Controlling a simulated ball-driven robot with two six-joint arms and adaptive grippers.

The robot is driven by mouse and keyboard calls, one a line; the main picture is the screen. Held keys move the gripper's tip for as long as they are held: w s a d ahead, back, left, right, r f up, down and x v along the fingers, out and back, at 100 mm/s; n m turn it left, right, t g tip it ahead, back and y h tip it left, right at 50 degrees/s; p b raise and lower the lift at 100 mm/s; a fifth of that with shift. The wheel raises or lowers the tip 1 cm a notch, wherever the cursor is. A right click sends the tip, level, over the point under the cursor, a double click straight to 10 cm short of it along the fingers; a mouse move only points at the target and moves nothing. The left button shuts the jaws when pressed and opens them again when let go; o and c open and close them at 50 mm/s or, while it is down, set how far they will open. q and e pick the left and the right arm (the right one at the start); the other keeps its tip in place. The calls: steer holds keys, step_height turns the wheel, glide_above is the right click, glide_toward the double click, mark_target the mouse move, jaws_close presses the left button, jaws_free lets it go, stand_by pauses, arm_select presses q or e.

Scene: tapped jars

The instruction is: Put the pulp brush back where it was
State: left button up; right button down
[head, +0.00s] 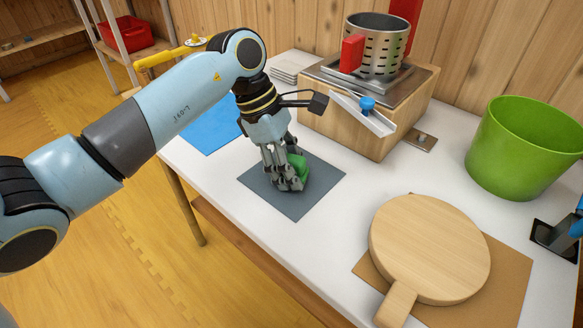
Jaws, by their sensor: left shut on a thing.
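My left gripper (283,181) points down over the dark grey mat (262,193) on the white table. It is shut on a green object (299,168), low at the mat. The fingers cover much of the object, so I cannot tell for sure that it is the pulp brush, or whether it touches the mat.
Behind stands a wooden box (345,128) with a perforated metal pot (376,55) and a blue-knobbed spout (366,104). A green bucket (520,150) stands right. A round wooden board (430,245) lies in front on a brown mat (510,290). A blue mat (205,130) is left.

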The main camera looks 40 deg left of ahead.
arm_select(q)
steer(key=shift+f, duration=0.1)
steer(key=o, duration=0.9)
steer(key=shift+c, duration=0.2)
steer(key=o, duration=0.3)
steer(key=shift+o, duration=0.2)
arm_select(e)
steer(key=shift+d, duration=0.45)
steer(key=shift+w, duration=0.1)
arm_select(q)
steer(key=shift+a+r, duration=0.1)
steer(key=shift+r, duration=0.3)
steer(key=p+v, duration=0.3)
steer(key=v, duration=0.8)
steer(key=shift+r, duration=0.25)
arm_select(e)
steer(key=shift+s+a+r, duration=0.25)
steer(key=shift+a+r, duration=0.2)
steer(key=shift+r, duration=0.1)
steer(key=shift+s+a+r, duration=0.2)
steer(key=shift+a+r, duration=0.2)
steer(key=shift+r, duration=0.1)
